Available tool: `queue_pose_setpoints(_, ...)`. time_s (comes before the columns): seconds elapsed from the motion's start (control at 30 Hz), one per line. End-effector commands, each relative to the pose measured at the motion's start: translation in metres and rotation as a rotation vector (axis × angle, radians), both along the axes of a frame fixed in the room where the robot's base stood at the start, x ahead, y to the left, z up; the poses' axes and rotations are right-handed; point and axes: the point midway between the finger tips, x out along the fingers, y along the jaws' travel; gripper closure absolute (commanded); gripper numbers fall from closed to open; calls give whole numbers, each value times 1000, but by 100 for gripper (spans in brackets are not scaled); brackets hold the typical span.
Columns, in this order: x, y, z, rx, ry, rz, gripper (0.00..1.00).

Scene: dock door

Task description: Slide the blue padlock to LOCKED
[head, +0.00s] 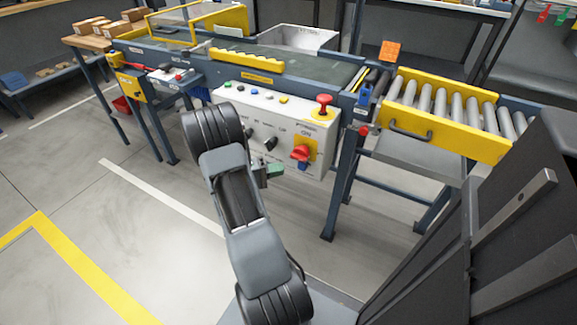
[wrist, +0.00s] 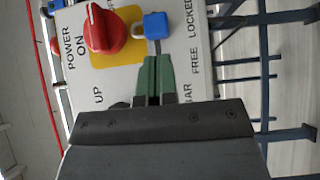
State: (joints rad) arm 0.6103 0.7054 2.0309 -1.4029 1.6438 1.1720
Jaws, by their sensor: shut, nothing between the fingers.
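The blue padlock (wrist: 155,25) is on the white control panel, at the edge of the yellow plate with the red power knob (wrist: 103,30). In the wrist view it lies level with the LOCKED label (wrist: 192,18), beyond the FREE label (wrist: 194,60). A short dark slot shows between it and my fingertips. In the head view the padlock (head: 303,166) sits just below the red knob (head: 301,153). My gripper (wrist: 152,70), with green fingers, is shut and empty, pointing at the padlock with a small gap in the picture. Its green tips also show in the head view (head: 267,170).
A red mushroom button (head: 323,104) stands up from the panel's top right. A roller conveyor with a yellow side rail (head: 440,127) and a black handle (head: 410,131) is to the right. The floor in front of the panel is clear.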

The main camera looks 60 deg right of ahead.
Motion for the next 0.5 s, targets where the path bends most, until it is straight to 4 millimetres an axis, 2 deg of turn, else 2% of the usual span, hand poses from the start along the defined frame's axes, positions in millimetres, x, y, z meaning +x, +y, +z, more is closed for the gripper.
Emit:
queue_pose_setpoints(0.2, 33, 32, 1, 1, -1, 4, 100)
queue_pose_setpoints(0.5, 60, 59, 0, 1, -1, 1, 100)
